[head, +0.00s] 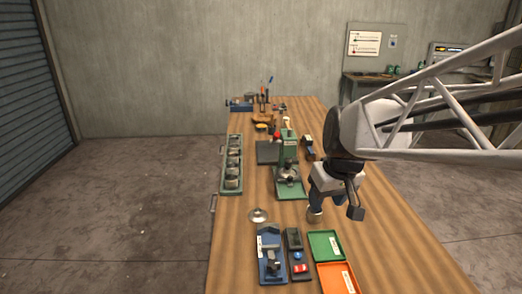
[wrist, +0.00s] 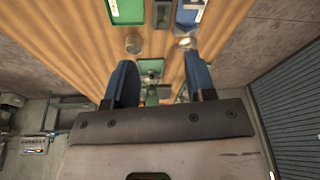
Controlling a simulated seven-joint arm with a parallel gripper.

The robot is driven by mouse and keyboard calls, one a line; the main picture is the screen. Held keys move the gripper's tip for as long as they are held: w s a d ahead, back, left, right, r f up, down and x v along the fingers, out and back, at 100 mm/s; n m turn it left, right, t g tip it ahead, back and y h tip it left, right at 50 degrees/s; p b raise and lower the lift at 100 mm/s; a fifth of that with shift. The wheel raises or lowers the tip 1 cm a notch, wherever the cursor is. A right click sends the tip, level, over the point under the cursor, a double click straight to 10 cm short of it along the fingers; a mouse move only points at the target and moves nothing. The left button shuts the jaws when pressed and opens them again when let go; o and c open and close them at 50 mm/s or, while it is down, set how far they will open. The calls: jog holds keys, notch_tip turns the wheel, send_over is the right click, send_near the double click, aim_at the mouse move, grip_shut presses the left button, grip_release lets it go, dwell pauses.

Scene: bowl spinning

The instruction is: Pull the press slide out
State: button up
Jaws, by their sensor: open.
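The green press (head: 287,150) stands on the wooden table in the head view. Its low front part, seemingly the slide (head: 291,192), carries a round metal piece (head: 289,174) under the press head. I cannot tell how far out the slide sits. My gripper (head: 326,202) hangs above the table, to the right of and nearer than the press. In the wrist view my gripper (wrist: 157,62) has its two blue fingers wide apart, with nothing held between them. The green press part (wrist: 150,66) shows below and between the fingers, apart from them.
A small metal cup (head: 314,216) stands below my gripper. A shiny metal disc (head: 258,215) lies left of it. A long green rack (head: 232,165) lines the left edge. Table right of the gripper is clear.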

jog(key=w+f+n+y, duration=0.1)
jog(key=w+f+n, duration=0.25)
jog(key=w, duration=1.85)
jog(key=n+y, duration=0.1)
jog(key=n, duration=0.2)
send_near(290, 176)
jog(key=f, duration=0.2)
jog(key=shift+s+r+t, duration=0.15)
jog(key=shift+r+t, duration=0.1)
jog(key=shift+t, duration=0.05)
jog(key=shift+a+f, duration=0.1)
jog(key=shift+f, duration=0.05)
jog(key=shift+x, duration=3.75)
jog(key=shift+a, duration=0.1)
grip_shut()
